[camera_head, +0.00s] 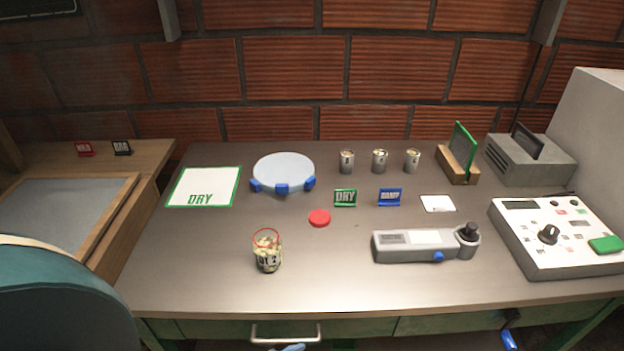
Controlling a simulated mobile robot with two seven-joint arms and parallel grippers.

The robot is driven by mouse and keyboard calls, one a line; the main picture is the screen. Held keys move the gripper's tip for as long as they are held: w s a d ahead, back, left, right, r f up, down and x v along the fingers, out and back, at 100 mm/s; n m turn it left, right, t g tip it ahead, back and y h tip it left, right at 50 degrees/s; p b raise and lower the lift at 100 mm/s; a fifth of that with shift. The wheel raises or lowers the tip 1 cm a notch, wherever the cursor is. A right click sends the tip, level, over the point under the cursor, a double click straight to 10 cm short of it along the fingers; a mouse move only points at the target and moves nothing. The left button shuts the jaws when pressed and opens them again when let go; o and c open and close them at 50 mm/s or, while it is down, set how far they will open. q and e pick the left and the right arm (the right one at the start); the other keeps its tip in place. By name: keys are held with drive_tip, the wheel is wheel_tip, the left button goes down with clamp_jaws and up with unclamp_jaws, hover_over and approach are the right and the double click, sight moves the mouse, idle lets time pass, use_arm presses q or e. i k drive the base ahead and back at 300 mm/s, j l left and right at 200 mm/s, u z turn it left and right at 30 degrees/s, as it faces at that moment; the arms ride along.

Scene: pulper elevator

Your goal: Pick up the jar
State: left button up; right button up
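The jar (267,256) is a small clear jar filled with pale beige pieces, with dark marks on its side and a red ring at its mouth. It stands upright near the front of the grey table, left of the middle. A round red lid (319,218) lies flat on the table behind it and to the right, apart from the jar. Nothing is touching the jar. I cannot make out either gripper in the head view.
A grey handheld device (405,245) lies right of the jar. Small blue parts at the bottom edge are unclear.

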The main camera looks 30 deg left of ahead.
sight(266, 243)
drive_tip(key=u, duration=1.2)
